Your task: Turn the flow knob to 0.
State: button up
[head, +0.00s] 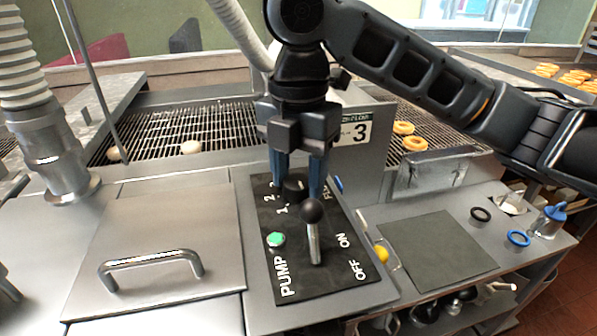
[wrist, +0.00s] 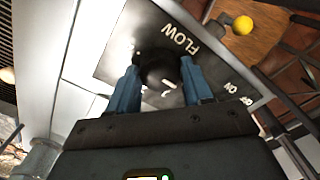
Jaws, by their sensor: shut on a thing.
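The black flow knob (head: 293,188) sits on the dark control panel (head: 290,280), beside the printed numbers 1 and 2. My gripper (head: 297,192) points down with its blue fingers on either side of the knob, shut on it. In the wrist view the round dark knob (wrist: 160,68) is between the two blue fingertips (wrist: 160,78), below the word FLOW. The knob's pointer and its 0 mark cannot be made out. A small display (head: 354,133) behind the gripper reads 3; its label is partly hidden.
A pump lever with a black ball (head: 312,210) stands just in front of my gripper, near ON and OFF. A green button (head: 276,240) is lit-looking on the panel. A metal lid with a handle (head: 150,264) lies left. Doughnuts (head: 414,144) sit on the rack behind.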

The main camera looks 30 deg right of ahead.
aim_at(298, 179)
jog(key=o, duration=1)
notch_tip(298, 179, up, 8)
jog(key=shift+f+b, duration=0.1)
jog(key=shift+b, duration=0.2)
